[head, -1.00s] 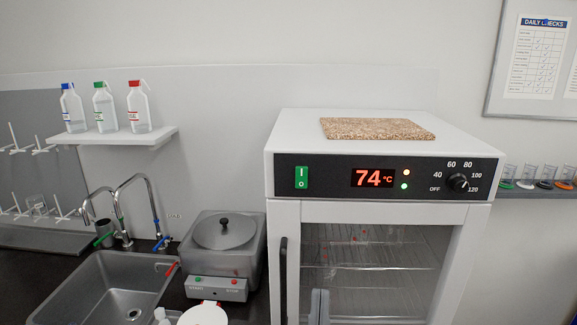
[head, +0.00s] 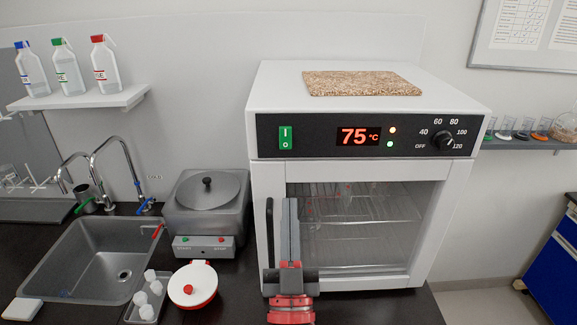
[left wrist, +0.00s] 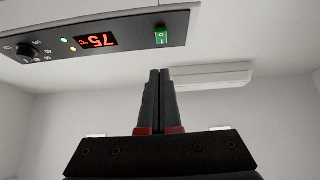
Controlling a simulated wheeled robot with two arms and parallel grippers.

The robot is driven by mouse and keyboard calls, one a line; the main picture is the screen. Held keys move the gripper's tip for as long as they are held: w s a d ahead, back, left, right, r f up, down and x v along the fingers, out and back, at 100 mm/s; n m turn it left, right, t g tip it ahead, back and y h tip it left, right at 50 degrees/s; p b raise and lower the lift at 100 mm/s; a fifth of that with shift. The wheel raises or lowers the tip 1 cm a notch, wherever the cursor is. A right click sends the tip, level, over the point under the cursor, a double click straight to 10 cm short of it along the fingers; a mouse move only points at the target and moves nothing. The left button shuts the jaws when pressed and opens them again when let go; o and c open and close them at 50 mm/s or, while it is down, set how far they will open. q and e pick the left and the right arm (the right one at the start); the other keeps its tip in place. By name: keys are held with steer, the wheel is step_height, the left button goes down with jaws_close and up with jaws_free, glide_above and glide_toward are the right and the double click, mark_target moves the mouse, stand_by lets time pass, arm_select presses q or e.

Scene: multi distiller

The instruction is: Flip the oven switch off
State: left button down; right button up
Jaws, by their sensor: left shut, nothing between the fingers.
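The oven (head: 350,180) is a white cabinet with a glass door and a dark control panel. Its switch (head: 285,138) is a green rocker marked I above O, at the panel's left end. The display (head: 358,137) reads 75 °C, and two small lights beside it glow. My left gripper (head: 290,202) is shut and empty, pointing up in front of the door, below the switch and apart from it. In the left wrist view the shut fingers (left wrist: 160,75) point towards the green switch (left wrist: 161,36), with a gap between. My right gripper is not in view.
A dial (head: 445,141) is at the panel's right. A cork-like board (head: 361,83) lies on the oven. Left of it are a lidded metal bath (head: 208,205), a red-and-white pot (head: 192,286) and a sink (head: 90,260). The door handle (head: 270,232) is beside my gripper.

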mark_target(288, 144)
arm_select(q)
steer(key=w+r+p, duration=0.1)
steer(key=w, duration=0.2)
steer(key=w+r+p, duration=0.1)
steer(key=w+p, duration=0.1)
steer(key=w, duration=0.1)
steer(key=w+r+p, duration=0.1)
steer(key=w, duration=0.2)
steer(key=shift+w+r+p, duration=0.3)
steer(key=shift+w, duration=0.05)
